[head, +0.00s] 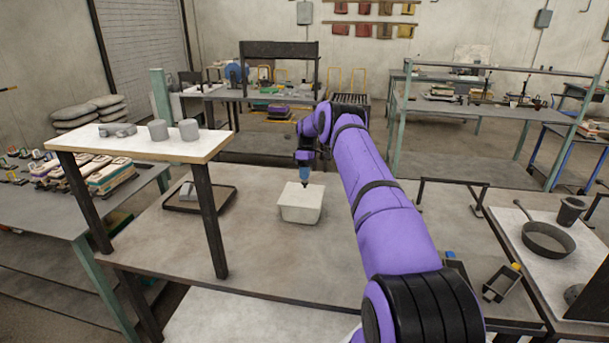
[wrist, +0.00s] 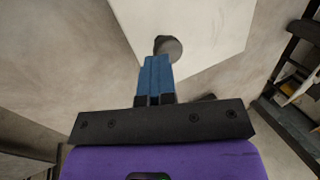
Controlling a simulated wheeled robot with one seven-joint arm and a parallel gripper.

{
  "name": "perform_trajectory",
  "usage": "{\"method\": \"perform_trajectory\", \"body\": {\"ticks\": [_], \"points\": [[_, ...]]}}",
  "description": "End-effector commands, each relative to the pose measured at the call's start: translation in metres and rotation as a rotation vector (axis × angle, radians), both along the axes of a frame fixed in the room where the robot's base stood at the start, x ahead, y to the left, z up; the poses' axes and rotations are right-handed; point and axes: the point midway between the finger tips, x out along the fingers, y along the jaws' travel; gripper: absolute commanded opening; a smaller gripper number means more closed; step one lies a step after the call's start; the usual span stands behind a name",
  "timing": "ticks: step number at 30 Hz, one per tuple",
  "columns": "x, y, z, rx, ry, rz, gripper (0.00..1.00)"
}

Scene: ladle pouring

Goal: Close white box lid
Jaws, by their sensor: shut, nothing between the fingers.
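The white box (head: 300,204) stands on the middle of the table, with its pale lid lying flat over its top as far as I can see. A small dark knob stands up from the lid, and the knob (wrist: 170,47) also shows in the wrist view on the white lid (wrist: 205,25). My gripper (head: 304,181) points down just above the lid, close to the knob. Its blue fingers (wrist: 156,68) are together and hold nothing. In the wrist view the fingertips lie beside the knob; I cannot tell whether they touch it.
A dark tray (head: 232,206) with a grey item lies to the left, behind a raised white-topped shelf (head: 140,142) holding grey cylinders. The tabletop in front of the box is clear.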

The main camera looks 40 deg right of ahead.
Motion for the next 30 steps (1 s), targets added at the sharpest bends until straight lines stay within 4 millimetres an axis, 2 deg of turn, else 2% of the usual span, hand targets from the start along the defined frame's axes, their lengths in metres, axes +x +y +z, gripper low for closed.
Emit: {"method": "perform_trajectory", "body": {"ticks": [1,7,20,30], "points": [[-0.003,0.001,-0.010,0.005,0.012,0.000,0.00],[-0.001,-0.002,0.000,0.003,0.010,0.000,0.00],[0.018,-0.022,0.076,-0.001,-0.001,0.000,0.00],[0.024,-0.028,0.097,-0.001,-0.001,0.000,0.00]]}}
